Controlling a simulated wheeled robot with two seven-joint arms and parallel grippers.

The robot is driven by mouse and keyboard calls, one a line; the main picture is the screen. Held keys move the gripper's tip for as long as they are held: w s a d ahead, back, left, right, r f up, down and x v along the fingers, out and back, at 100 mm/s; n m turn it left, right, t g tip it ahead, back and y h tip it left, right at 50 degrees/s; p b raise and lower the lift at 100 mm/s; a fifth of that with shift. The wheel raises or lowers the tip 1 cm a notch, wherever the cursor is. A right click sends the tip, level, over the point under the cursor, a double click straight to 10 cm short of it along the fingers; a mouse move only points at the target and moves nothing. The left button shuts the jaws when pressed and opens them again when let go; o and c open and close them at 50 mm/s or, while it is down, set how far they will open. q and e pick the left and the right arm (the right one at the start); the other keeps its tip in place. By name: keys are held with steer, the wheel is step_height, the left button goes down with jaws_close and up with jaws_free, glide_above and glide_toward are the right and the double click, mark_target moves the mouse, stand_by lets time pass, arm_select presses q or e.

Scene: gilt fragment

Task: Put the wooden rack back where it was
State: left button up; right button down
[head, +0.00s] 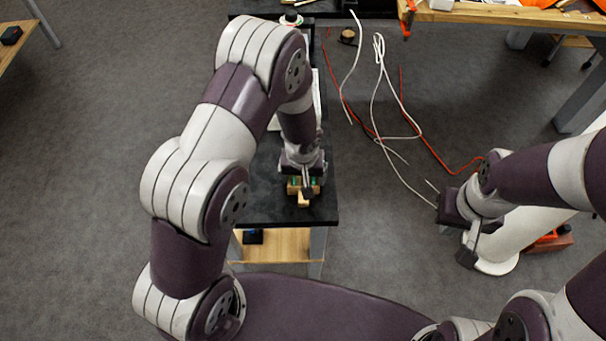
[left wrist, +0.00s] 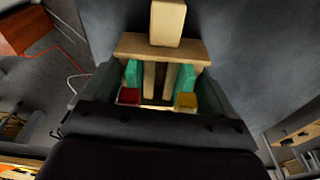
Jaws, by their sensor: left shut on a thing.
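The wooden rack (head: 303,201) is light wood and shows at the near end of a narrow black-topped table (head: 260,208). My left gripper (head: 304,189) reaches down over the table and is shut on the rack. In the left wrist view the rack (left wrist: 160,47) lies between the fingers, with a pale block-like part sticking out beyond its crossbar. Teal pieces, one red piece (left wrist: 129,96) and one yellow piece (left wrist: 186,101) show beside its slats. I cannot tell whether the rack touches the tabletop. My right gripper (head: 466,247) hangs away to the right, its jaw opening unclear.
White and red cables (head: 400,135) trail over the floor right of the table. A wooden lower shelf (head: 272,243) holds a small dark item. A wooden workbench (head: 500,14) stands at the back right. Grey floor at left is clear.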

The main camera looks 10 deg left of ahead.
arm_select(q)
steer(key=shift+f, duration=0.1)
steer(key=o, duration=0.8)
steer(key=shift+o, duration=0.2)
steer(key=shift+r, duration=0.45)
step_height(320, 180, up, 11)
steer(key=s, duration=0.2)
steer(key=s+a+r+m, duration=0.1)
steer(key=s+a+r, duration=0.1)
steer(key=s, duration=0.3)
steer(key=s+a+r+m, duration=0.1)
steer(key=s+a+r, duration=0.2)
steer(key=s, duration=0.3)
steer(key=shift+s+a, duration=0.25)
steer(key=shift+a, duration=0.2)
